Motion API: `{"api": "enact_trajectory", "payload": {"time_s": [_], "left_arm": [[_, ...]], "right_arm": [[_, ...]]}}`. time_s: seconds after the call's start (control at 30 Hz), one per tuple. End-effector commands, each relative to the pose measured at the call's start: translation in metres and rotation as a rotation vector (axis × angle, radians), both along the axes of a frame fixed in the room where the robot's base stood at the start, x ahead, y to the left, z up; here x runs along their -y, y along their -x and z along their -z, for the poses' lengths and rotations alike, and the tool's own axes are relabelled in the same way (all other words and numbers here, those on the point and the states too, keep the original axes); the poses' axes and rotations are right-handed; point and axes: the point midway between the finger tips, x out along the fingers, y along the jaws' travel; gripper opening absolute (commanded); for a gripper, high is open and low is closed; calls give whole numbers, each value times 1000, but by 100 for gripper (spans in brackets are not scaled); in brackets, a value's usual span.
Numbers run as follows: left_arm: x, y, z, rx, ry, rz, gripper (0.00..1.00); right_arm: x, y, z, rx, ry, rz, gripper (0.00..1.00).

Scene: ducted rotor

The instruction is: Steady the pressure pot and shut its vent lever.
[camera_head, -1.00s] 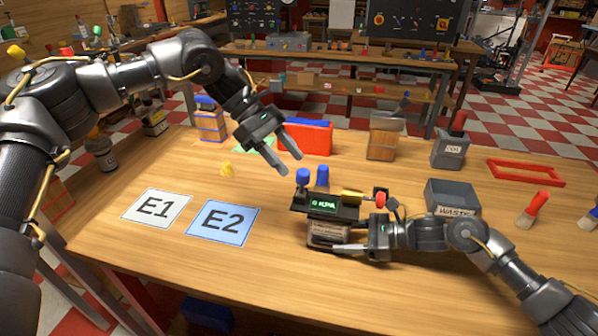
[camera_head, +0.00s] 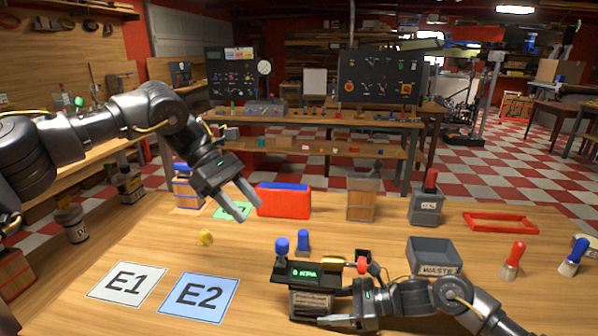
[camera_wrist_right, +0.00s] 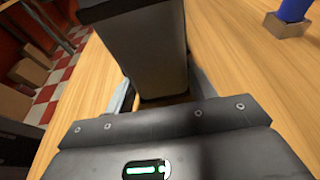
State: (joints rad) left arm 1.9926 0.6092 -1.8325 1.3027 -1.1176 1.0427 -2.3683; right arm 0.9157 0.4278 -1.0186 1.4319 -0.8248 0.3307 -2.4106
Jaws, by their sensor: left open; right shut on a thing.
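The pressure pot (camera_head: 312,301) stands on the table at the lower middle in the head view. It has a grey body, a dark top and a green display reading 0 KPA. A yellow bar (camera_head: 336,264) with a red end (camera_head: 362,265) lies across its top right; it looks like the vent lever. A blue knob (camera_head: 282,246) rises at its top left. My right gripper (camera_head: 334,309) is shut on the pot's body from the right; the right wrist view shows the body (camera_wrist_right: 153,48) between the fingers. My left gripper (camera_head: 248,206) is open and empty, above and left of the pot.
A blue-topped peg (camera_head: 303,241) stands just behind the pot. A grey waste bin (camera_head: 432,257) is to its right. Cards E1 (camera_head: 127,284) and E2 (camera_head: 199,297) lie left. A yellow piece (camera_head: 205,237) and a red box (camera_head: 283,202) are further back.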

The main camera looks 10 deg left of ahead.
Motion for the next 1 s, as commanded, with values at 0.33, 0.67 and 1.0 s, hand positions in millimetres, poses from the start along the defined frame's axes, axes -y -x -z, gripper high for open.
{"api": "enact_trajectory", "payload": {"time_s": [0.33,0.67,1.0], "left_arm": [[0,0,0,0,0,0,48],[0,0,0,0,0,0,48],[0,0,0,0,0,0,48]], "right_arm": [[0,0,0,0,0,0,81],[5,-1,-1,1,1,2,81],[65,-1,-19,1,3,3,81]]}}
